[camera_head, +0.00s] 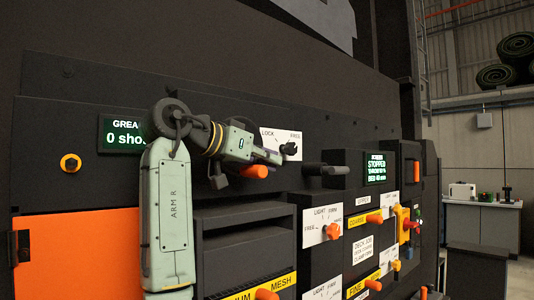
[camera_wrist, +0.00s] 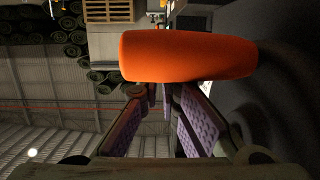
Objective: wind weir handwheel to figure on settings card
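My gripper (camera_head: 262,156) is at the dark panel, left of the LOCK/FREE plate. An orange grip (camera_head: 254,171) shows just under it, apparently the handwheel's crank knob; the wheel itself is not clearly seen, as my gripper and wrist cover that spot. In the wrist view the orange grip (camera_wrist: 190,56) lies large across the upper middle, over the far ends of the fingers. The purple-padded fingers (camera_wrist: 160,98) stand apart; nothing is seen clamped between them. Whether they touch the grip I cannot tell. A white card (camera_head: 362,250) with small text, apparently the settings card, is at lower right; its figures are unreadable.
A black lock knob (camera_head: 289,148) and a black bar handle (camera_head: 326,169) sit right of my gripper. A green display (camera_head: 376,168) reads STOPPED. Orange levers (camera_head: 332,231) stick out below. A grease display (camera_head: 126,135) is behind my arm. Turf rolls (camera_head: 516,46) lie far right.

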